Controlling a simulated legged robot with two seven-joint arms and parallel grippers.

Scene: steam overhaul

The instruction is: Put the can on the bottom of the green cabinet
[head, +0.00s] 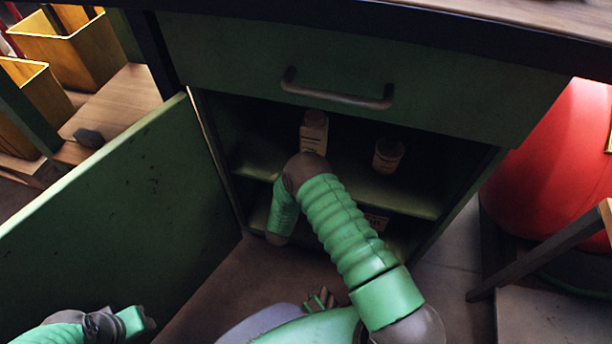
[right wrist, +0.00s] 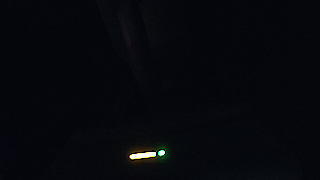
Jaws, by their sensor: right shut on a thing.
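The green cabinet (head: 345,62) stands ahead with its door swung open to the left. Its upper shelf holds a pale bottle (head: 313,130) and a short labelled can-like container (head: 388,155). My right arm reaches in from the lower right, bends at the shelf front and points down into the bottom compartment. Its fingertips are hidden behind the arm. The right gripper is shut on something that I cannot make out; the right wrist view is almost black.
The open door (head: 105,195) borders the left of the opening. A drawer handle (head: 337,98) sticks out above. A small labelled item (head: 376,222) shows in the bottom compartment. A red rounded object (head: 550,170) and a dark stool-like frame (head: 540,250) stand at the right.

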